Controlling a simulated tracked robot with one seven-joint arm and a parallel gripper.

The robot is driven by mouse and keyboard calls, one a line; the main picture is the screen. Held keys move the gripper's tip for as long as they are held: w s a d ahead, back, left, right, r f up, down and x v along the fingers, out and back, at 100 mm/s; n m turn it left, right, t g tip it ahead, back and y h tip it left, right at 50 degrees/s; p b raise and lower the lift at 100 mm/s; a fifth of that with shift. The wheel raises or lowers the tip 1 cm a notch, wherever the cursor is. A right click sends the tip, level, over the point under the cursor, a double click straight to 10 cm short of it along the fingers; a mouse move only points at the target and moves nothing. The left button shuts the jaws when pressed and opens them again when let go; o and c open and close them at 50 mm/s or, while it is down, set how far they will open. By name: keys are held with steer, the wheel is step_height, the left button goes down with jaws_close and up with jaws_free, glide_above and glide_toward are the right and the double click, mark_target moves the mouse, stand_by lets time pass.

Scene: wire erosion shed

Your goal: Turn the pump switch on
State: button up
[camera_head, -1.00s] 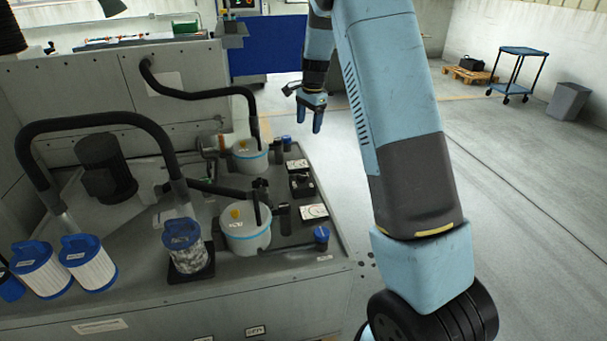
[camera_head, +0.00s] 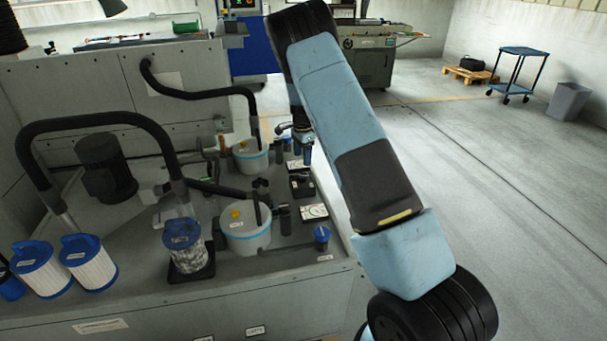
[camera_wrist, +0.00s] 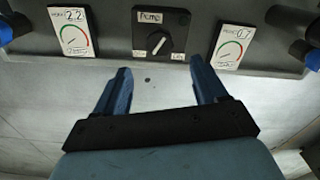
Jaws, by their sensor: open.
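The pump switch (camera_wrist: 160,42) is a dark box with a label reading "PUMP" and a rotary knob. It sits at the top middle of the wrist view, with a small label at each lower corner. The knob is slanted, its upper end to the right. My gripper (camera_wrist: 158,78) is open and empty, its two blue fingers apart and pointing toward the switch, one on either side of it in the picture. I see no contact. In the head view the switch (camera_head: 301,186) is on the tank top between the two gauge plates, and my gripper (camera_head: 300,148) is beyond it, partly hidden by my arm.
A gauge reading 2.2 (camera_wrist: 75,32) is left of the switch and one reading 0.7 (camera_wrist: 232,46) is right. Blue-handled valves (camera_head: 321,236) stand nearby. Two white canisters (camera_head: 246,236) with black hoses are left of the panel. The floor at right is open.

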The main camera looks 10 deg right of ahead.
mark_target(302, 175)
step_height(302, 175, down, 9)
steer(key=shift+r, duration=0.1)
stand_by(0.3)
steer(key=shift+c, duration=0.4)
steer(key=c, duration=0.9)
steer(key=shift+d, duration=0.2)
steer(key=shift+c, duration=0.4)
steer(key=shift+a, duration=0.15)
steer(key=shift+n, duration=0.4)
steer(key=n, duration=0.4)
steer(key=shift+n, duration=0.3)
steer(key=n, duration=0.6)
steer(key=shift+w+a, duration=0.1)
steer(key=shift+n, duration=0.4)
